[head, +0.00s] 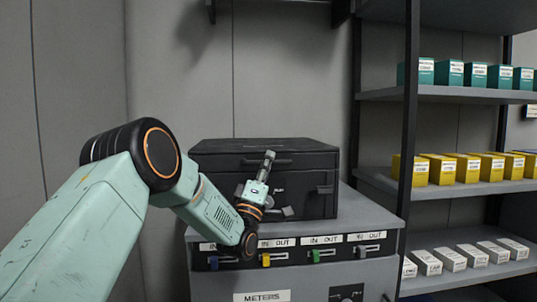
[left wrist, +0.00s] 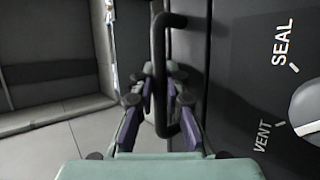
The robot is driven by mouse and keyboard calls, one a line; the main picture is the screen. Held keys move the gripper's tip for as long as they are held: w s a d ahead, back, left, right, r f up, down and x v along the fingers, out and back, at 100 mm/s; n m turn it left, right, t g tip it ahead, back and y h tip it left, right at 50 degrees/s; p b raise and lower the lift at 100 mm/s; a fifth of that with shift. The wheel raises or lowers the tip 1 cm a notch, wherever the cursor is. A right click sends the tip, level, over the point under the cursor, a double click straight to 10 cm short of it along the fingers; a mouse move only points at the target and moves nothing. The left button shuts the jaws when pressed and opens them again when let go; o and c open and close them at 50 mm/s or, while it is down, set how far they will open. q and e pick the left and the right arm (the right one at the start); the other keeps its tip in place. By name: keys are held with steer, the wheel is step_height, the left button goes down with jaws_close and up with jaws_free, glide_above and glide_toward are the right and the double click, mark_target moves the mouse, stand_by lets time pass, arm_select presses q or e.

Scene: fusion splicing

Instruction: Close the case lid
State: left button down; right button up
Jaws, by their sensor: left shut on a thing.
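The black case (head: 310,195) sits on top of the grey cabinet in the head view. Its lid (head: 225,146) lies flat on top, with no gap that I can make out. My left gripper (head: 268,158) is in front of the case, pointing up, at the dark handle (head: 284,162) on its front. In the left wrist view, my left gripper (left wrist: 160,88) is shut on the black bar handle (left wrist: 159,50), its fingers on either side of the bar. My right gripper is in neither view.
A round knob (left wrist: 308,108) marked SEAL and VENT is on the case front beside the handle. The cabinet (head: 370,212) has a row of IN/OUT levers below. Shelves (head: 385,95) with teal, yellow and white boxes stand at the right.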

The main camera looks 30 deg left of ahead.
arm_select(q)
steer(key=shift+s+f, duration=0.1)
steer(key=shift+f, duration=0.6)
steer(key=c, duration=1.7)
jaws_free()
steer(key=shift+s+a, duration=0.1)
steer(key=shift+s, duration=0.05)
steer(key=shift+o, duration=0.2)
steer(key=shift+r, duration=0.2)
steer(key=shift+r, duration=0.1)
steer(key=v, duration=1.2)
